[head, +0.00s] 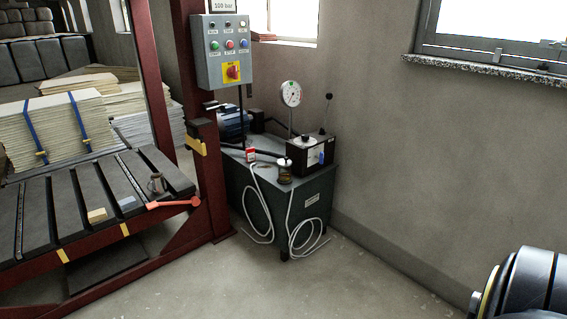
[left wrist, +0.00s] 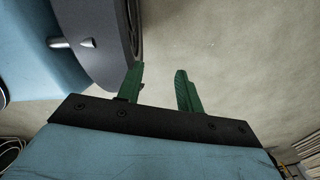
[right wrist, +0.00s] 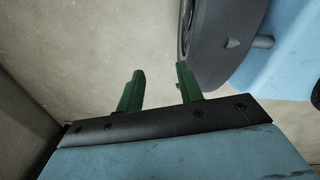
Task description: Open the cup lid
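No cup with a lid can be made out for certain. My left gripper (left wrist: 159,70) is open and empty over bare floor in the left wrist view. My right gripper (right wrist: 160,70) is open and empty over bare floor in the right wrist view. Neither gripper shows in the head view, and both are away from these objects.
The grey cabinet (head: 310,200) carries a blue motor (head: 234,123), a pressure gauge (head: 290,94) and a black box (head: 311,154); white cables hang down its front. A red press frame (head: 208,180) and control box (head: 222,50) stand left of it. The floor in front is clear.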

